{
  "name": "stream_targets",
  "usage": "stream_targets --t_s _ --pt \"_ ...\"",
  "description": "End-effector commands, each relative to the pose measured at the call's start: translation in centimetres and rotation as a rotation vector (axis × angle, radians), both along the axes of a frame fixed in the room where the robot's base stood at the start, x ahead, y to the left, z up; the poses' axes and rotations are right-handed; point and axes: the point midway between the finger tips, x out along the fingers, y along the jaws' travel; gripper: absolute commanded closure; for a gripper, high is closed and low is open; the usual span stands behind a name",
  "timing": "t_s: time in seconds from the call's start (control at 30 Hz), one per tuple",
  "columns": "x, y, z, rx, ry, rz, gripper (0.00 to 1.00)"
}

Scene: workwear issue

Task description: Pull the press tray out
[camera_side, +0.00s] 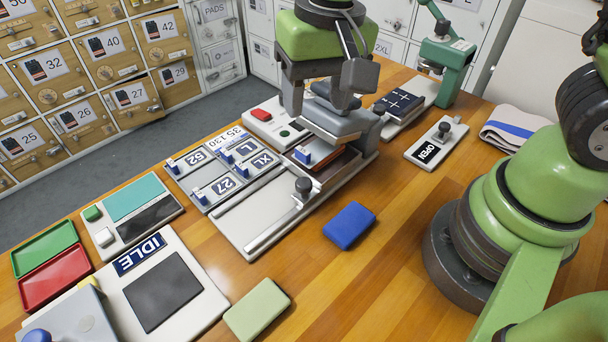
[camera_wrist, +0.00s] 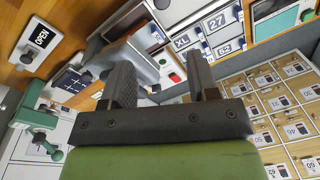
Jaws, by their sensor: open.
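The grey press (camera_side: 345,122) stands mid-bench in the side view, with a flat upper plate over an orange-brown surface. The press tray appears to sit in under this plate. A dark round knob (camera_side: 303,186) stands at its front, beside pale rails (camera_side: 262,229) that run out toward the front left. My gripper (camera_side: 318,104) hangs above the press, fingers down, open with nothing visible between them. In the wrist view my gripper (camera_wrist: 162,82) shows two spread fingers, with part of the grey press behind the left one. My gripper hides part of the press, and contact is unclear.
A plate reading OPEN with a dark knob (camera_side: 442,131) lies right of the press. A blue block (camera_side: 349,226) and a pale green block (camera_side: 257,309) lie in front. Numbered tags (camera_side: 222,186) lie left of the rails. Bare wood surrounds the blue block.

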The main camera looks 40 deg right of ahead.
Motion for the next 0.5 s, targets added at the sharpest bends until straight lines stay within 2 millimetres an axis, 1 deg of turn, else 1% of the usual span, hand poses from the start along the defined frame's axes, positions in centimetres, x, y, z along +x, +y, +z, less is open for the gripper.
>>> stream_targets --t_s 0.03,0.1,0.2,0.37,0.5 --pt "0.2 0.6 -1.4 -0.017 0.03 0.005 0.46" --pt "0.4 1.2 -2.8 -0.035 0.057 0.005 0.46" --pt "0.5 1.6 -4.1 -0.051 0.079 0.004 0.46" --pt "0.5 1.8 -5.4 -0.056 0.088 0.003 0.46" --pt "0.4 1.7 -7.6 -0.059 0.091 0.004 0.46"
